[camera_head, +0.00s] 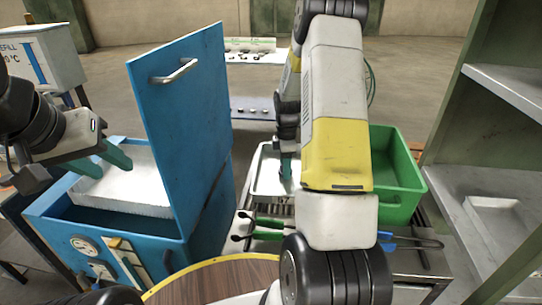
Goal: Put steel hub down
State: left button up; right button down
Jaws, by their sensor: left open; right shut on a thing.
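My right gripper (287,168) points down over the white tray (262,182), at the left edge of my own arm. Only a teal part of it shows. It is shut, but my arm hides most of the jaws, and the steel hub cannot be made out. I cannot tell whether what it holds touches the tray. My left gripper (103,160) is open and empty, with its two teal fingers above the open blue furnace box at the left.
The furnace's blue door (185,120) stands upright beside the tray. A green crate (400,175) is right of my arm. Green-handled tongs (262,229) lie in front of the tray. A grey shelf (490,215) stands at right. A farther table (250,105) holds small dark parts.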

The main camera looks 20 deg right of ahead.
jog(key=shift+f, duration=0.1)
jog(key=c, duration=0.7)
grip_release()
notch_tip(320, 180, up, 12)
jog(key=r, duration=0.1)
jog(key=s+a+r+m+t, duration=0.3)
jog(key=s+a+r+m, duration=0.35)
jog(key=s+r, duration=0.4)
jog(key=s+a+r+m+t+y, duration=0.1)
jog(key=s+a+r+m, duration=0.2)
jog(key=s, duration=0.4)
jog(key=s+a+r+m+t+y, duration=0.1)
jog(key=s+a+r+m+t, duration=0.1)
jog(key=s+a+m, duration=0.2)
jog(key=s+m, duration=0.1)
jog(key=s, duration=0.2)
jog(key=shift+a+r, duration=0.25)
jog(key=shift+r, duration=0.15)
jog(key=shift+m, duration=0.25)
